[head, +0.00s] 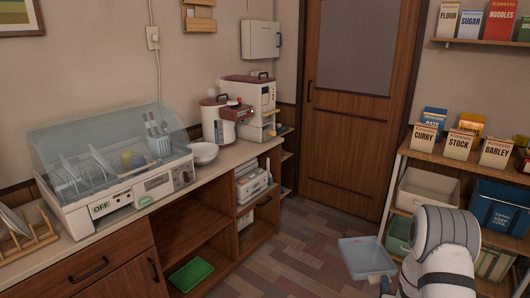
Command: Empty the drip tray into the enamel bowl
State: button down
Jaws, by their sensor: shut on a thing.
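The drip tray (367,257) is a shallow, pale, see-through tray at the lower right of the head view, out over the floor and apart from the counter. My gripper (387,279) is shut on its near right edge, partly hidden by my white arm. The tray looks about level; I cannot tell how much water is in it. The enamel bowl (204,154) is white and stands upright on the wooden counter, right of the dish dryer (115,170). The bowl is far to the left of my gripper. Its inside is mostly hidden.
The dryer has a clear lid over dishes and an "OFF" label. Cream and red appliances (250,103) stand right of the bowl. A plate rack (28,240) is at the counter's left end. A green tray (191,274) lies in the open cabinet. Shelving (440,157) is at right; floor between is clear.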

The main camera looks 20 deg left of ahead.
aim_at(204, 153)
jog(key=z, duration=0.25)
jog(key=i, duration=0.15)
jog(key=u, duration=1.5)
jog(key=k, duration=0.6)
jog(key=u, duration=0.3)
jog(key=i, duration=1.65)
jog(key=z, duration=0.4)
